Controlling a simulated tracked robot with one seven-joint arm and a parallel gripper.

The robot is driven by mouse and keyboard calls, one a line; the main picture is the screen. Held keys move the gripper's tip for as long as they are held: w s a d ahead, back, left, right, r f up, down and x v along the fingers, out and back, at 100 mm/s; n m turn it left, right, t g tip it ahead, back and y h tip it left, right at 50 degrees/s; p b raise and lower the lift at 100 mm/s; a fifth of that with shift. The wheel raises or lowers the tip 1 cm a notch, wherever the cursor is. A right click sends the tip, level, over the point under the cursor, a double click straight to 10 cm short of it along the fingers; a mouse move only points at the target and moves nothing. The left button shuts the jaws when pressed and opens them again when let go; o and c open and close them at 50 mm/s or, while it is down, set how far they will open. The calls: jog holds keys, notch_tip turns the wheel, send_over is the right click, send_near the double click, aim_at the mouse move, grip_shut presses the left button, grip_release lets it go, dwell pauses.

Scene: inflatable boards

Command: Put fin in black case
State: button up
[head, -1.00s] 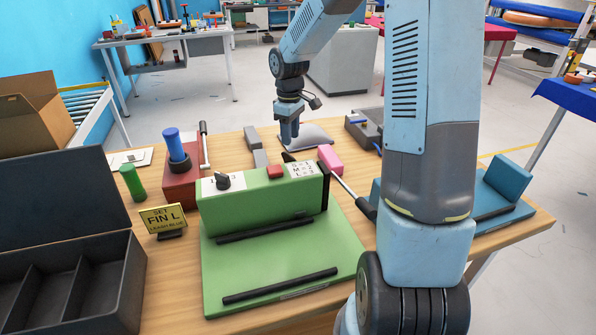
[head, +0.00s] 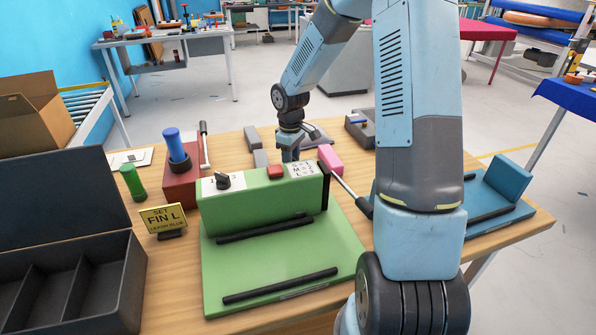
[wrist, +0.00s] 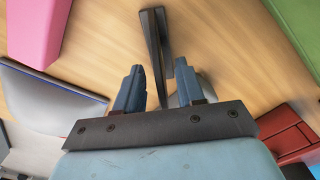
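The black case (head: 122,290) stands open at the left front, its lid raised and its compartments bare where I see them. A thin dark fin (wrist: 152,25) shows in the wrist view, edge-on over the wood table, in line with the gap between my fingers. In the head view it is hidden behind the green machine and my gripper. My gripper (head: 290,154) is low behind the green machine; its fingers (wrist: 160,66) are apart, with the fin's near part between them and no visible grip. A yellow sign (head: 163,218) reads SET FIN L, LEASH BLUE.
The green machine (head: 262,198) with its base plate stands between my gripper and the front edge. A red block with a blue cylinder (head: 177,146), a green cylinder (head: 133,182), a pink block (head: 330,158) and a blue fixture (head: 508,176) stand around. A grey piece (wrist: 50,105) lies beside the gripper.

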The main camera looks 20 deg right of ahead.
grip_shut()
jog(key=shift+r, duration=0.1)
dwell(0.6)
